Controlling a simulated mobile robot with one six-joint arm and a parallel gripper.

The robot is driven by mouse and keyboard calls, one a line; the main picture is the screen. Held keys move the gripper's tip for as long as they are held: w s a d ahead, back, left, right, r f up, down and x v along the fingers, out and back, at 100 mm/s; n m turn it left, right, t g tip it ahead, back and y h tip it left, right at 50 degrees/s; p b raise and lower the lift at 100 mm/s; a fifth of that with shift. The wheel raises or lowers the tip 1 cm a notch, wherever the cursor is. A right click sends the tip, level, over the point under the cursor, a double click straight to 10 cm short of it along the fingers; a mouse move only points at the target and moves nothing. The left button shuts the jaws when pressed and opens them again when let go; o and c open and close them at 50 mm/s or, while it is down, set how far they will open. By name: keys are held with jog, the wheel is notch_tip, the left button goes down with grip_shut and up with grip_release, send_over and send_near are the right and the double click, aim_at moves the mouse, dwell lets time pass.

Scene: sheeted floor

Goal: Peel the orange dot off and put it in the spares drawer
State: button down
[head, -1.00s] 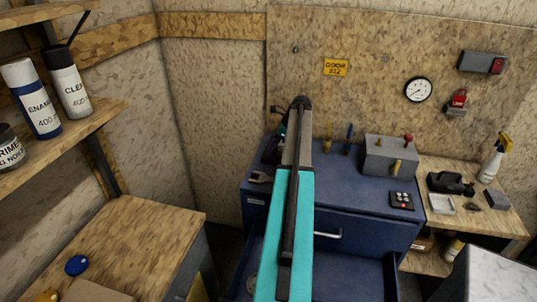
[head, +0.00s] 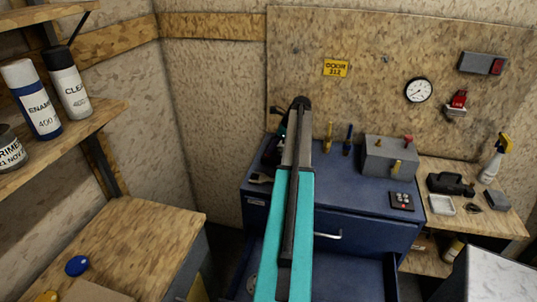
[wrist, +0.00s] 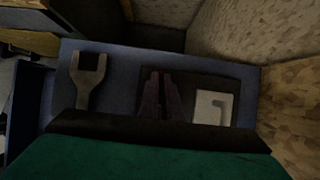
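I cannot make out an orange dot in either view. A blue cabinet (head: 330,226) stands ahead, with an open drawer (head: 391,278) low at its front; my arm hides part of the drawer. My gripper (wrist: 161,74) shows in the wrist view as two dark tapered fingers, close together, over a dark panel on the blue top. Whether they are apart or hold anything is too dark to tell. In the head view my arm hides most of the gripper. A pale plate with a hook-shaped mark (wrist: 213,107) lies right of the fingers.
A grey box (head: 388,158) and a black button pad (head: 401,201) sit on the cabinet's right side. A wooden bench (head: 125,240) stands at left, a shelf with cans (head: 40,100) above it.

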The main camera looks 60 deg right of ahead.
jog(key=shift+r+p, duration=1.7)
jog(key=shift+r, duration=0.95)
dwell(0.4)
jog(key=shift+r+p, duration=1.3)
jog(key=shift+r, duration=0.55)
jog(key=b, duration=0.7)
send_over(271, 155)
notch_tip(271, 155, down, 7)
jog(key=shift+w+d+f, duration=0.1)
jog(key=shift+d+f, duration=0.05)
notch_tip(271, 155, up, 7)
jog(key=p, duration=0.1)
notch_tip(271, 155, down, 7)
jog(key=shift+b, duration=0.6)
